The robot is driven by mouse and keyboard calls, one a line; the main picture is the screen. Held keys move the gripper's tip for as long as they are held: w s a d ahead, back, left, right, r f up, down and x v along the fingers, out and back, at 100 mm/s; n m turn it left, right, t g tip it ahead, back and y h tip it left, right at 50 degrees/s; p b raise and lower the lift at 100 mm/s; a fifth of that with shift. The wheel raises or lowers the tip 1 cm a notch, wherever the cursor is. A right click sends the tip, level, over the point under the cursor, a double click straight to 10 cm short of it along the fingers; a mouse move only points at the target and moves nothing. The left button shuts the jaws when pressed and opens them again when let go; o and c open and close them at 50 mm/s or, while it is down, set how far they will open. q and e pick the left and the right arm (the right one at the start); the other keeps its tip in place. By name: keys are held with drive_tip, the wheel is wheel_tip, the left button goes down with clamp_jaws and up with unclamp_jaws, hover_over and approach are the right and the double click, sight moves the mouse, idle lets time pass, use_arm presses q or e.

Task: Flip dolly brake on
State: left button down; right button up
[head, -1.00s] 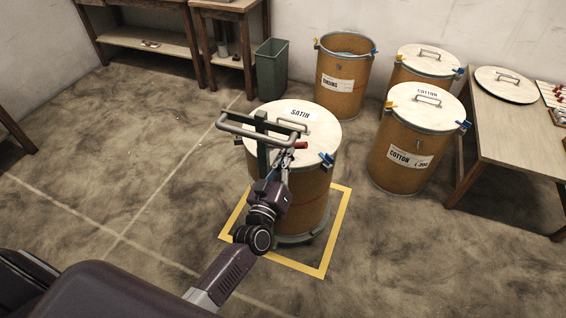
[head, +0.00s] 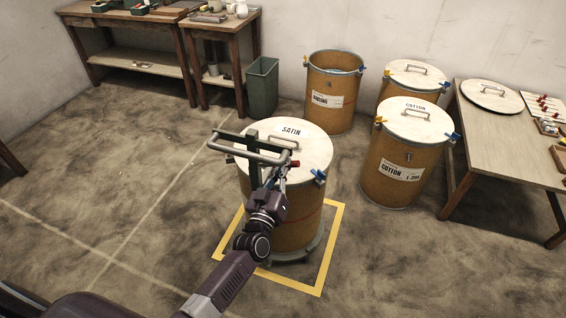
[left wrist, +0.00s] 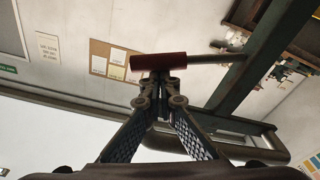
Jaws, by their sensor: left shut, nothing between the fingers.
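The dolly (head: 318,246) sits under the SATIN drum (head: 300,222), inside a yellow floor square. Its green post (head: 254,172) and grey handle bar (head: 222,147) rise at the drum's near left side. The brake lever's red grip (head: 294,163) sticks out to the right of the post, and it also shows in the left wrist view (left wrist: 165,62) on a metal rod (left wrist: 215,59). My left gripper (head: 283,171) is shut and empty. Its closed fingertips (left wrist: 162,78) are right at the red grip; I cannot tell whether they touch. My right gripper is out of view.
Several other drums stand behind, including a COTTON drum (head: 405,160). A table (head: 490,135) is at the right and a green bin (head: 262,87) at the back. The floor to the left is clear.

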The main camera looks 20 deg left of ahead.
use_arm(q)
wheel_tip(320, 180, down, 8)
drive_tip(key=d+m+h+b, duration=0.1)
drive_tip(key=m+b, duration=0.3)
drive_tip(key=m, duration=0.7)
drive_tip(key=shift+d+f+h, duration=0.15)
drive_tip(key=shift+f+h, duration=0.05)
drive_tip(key=shift+h, duration=0.5)
drive_tip(key=shift+s+f, duration=0.1)
drive_tip(key=shift+f, duration=0.1)
